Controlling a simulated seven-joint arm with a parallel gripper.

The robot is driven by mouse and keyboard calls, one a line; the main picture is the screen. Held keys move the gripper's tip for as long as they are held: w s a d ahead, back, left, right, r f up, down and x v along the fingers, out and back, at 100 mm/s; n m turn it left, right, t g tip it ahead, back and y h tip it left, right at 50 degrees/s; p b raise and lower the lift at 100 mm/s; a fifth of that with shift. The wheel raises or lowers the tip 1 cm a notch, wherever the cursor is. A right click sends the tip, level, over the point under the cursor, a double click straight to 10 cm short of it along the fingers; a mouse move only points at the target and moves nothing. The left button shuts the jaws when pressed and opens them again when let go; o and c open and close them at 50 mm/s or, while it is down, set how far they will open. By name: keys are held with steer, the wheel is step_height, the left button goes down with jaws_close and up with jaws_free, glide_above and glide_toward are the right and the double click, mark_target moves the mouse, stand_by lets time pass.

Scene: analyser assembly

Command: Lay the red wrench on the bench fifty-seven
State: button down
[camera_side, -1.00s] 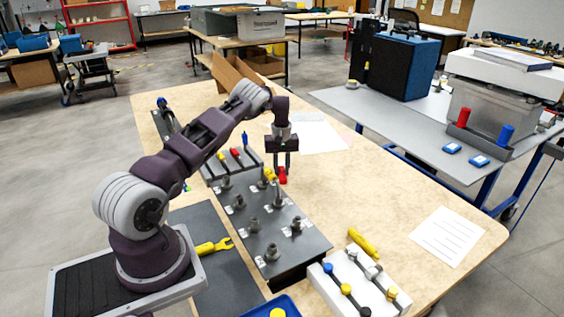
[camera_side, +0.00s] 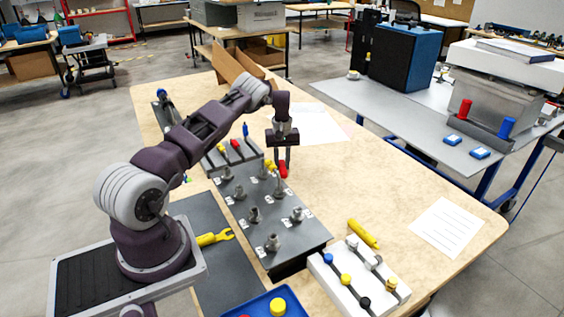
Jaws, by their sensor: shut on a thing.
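My gripper (camera_side: 281,158) points down over the far right edge of the grey fixture plate (camera_side: 296,241), its fingers shut on a small red piece (camera_side: 283,171). I take it for the red wrench; its full shape is hidden or too small to make out. It looks close to the plate's edge; I cannot tell whether it touches anything. The tan bench top (camera_side: 390,205) stretches to the right of it.
Metal posts (camera_side: 254,214) stand on the plate. A rack (camera_side: 225,161) of coloured handles is left of my gripper. A yellow wrench (camera_side: 214,238) lies on a dark mat. A white block (camera_side: 345,290), yellow tool (camera_side: 363,233) and paper (camera_side: 446,227) lie right; bench between is clear.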

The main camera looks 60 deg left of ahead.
steer(key=c, duration=1.1)
jaws_free()
steer(key=shift+c, duration=0.2)
step_height(320, 180, up, 7)
steer(key=shift+r, duration=0.1)
